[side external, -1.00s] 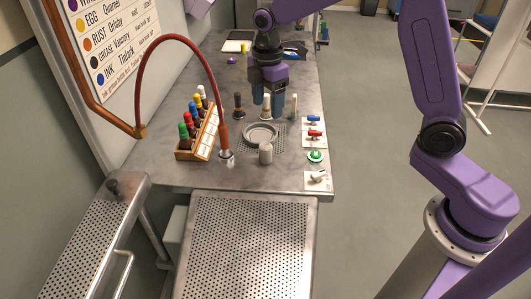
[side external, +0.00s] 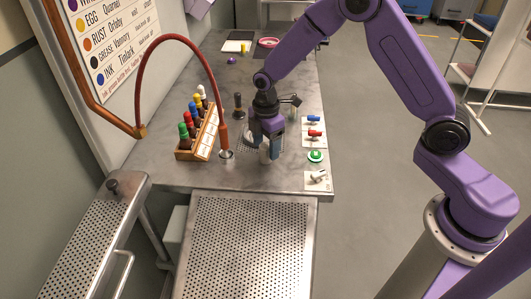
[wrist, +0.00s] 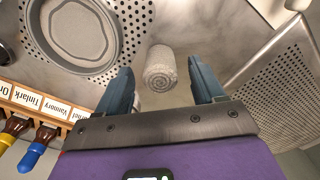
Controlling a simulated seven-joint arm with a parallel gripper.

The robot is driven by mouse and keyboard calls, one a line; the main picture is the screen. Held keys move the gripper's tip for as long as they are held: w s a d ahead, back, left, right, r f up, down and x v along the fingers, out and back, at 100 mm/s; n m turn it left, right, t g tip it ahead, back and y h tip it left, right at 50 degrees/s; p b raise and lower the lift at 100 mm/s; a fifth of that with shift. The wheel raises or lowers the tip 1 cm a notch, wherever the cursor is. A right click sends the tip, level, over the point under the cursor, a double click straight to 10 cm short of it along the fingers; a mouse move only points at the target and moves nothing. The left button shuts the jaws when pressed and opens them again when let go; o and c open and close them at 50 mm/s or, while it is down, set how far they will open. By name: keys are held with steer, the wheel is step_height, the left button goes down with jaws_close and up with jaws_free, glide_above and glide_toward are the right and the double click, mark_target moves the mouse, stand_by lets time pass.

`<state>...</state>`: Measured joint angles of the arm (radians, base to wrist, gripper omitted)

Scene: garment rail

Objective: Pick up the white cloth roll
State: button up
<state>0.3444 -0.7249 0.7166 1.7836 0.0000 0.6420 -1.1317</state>
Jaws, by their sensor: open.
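The white cloth roll (wrist: 160,70) shows its spiral end in the wrist view, lying between the two blue fingers of my gripper (wrist: 160,86). A gap shows on both sides, so the fingers are open and do not touch it. In the side external view my gripper (side external: 264,149) is low over the front part of the metal bench, at the roll's place. There the roll (side external: 264,157) is mostly hidden by the fingers.
A round grey dish (wrist: 78,30) sits on a perforated drain beside the roll. A wooden rack (side external: 198,142) of capped bottles and a red hose (side external: 180,40) stand left. Valve switches and a green button (side external: 315,156) are right. A perforated tray (side external: 245,245) lies in front.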

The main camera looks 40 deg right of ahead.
steer(key=shift+f, duration=0.85)
steer(key=shift+c, duration=0.3)
steer(key=c, duration=1.1)
steer(key=shift+o, duration=0.2)
steer(key=shift+r, duration=0.1)
steer(key=shift+r, duration=0.45)
step_height(320, 180, up, 2)
steer(key=shift+r, duration=0.15)
steer(key=s+d+r, duration=0.2)
steer(key=s+r, duration=0.7)
steer(key=s, duration=0.4)
steer(key=shift+s+d+r, duration=0.35)
steer(key=shift+d, duration=0.05)
